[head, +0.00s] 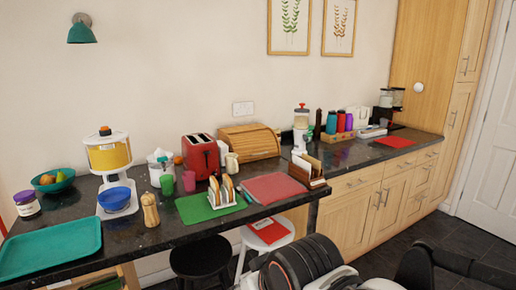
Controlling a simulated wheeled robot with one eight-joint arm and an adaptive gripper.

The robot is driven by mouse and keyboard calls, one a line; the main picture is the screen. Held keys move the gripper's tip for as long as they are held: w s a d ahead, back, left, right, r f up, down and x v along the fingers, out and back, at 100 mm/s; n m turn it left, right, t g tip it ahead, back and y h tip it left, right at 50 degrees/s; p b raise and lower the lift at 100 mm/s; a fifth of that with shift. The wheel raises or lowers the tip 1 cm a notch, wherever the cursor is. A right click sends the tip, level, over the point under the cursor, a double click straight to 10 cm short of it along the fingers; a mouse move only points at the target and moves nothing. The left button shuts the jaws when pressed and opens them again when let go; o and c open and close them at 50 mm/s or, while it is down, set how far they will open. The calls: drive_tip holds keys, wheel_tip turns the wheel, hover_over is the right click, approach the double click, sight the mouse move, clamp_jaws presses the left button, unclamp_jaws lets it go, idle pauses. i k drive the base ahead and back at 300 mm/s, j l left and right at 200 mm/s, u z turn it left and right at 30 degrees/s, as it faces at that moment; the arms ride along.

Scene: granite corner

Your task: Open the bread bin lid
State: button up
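The bread bin (249,142) is a wooden box with a slatted, curved roll-top lid. It stands on the dark counter against the back wall, right of the red toaster. Its lid appears to be down, with the slats covering the front. Black and white parts of my arm fill the bottom of the head view, well in front of the counter and apart from the bin. A dark part at the bottom right may belong to my gripper, but its fingertips cannot be made out. I see nothing held.
The red toaster (201,156) and a white mug (232,164) stand close left of the bin. In front lie a pink mat (273,188) and a toast rack on a green mat (190,213). A white dispenser (300,130) stands right. Two stools (202,258) (268,232) stand before the counter.

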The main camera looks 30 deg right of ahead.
sight(256, 141)
drive_tip(key=i+l+z, duration=0.4)
drive_tip(key=i+z, duration=0.35)
drive_tip(key=i, duration=0.15)
drive_tip(key=i+z, duration=0.4)
drive_tip(key=i+l, duration=0.05)
drive_tip(key=i, duration=0.05)
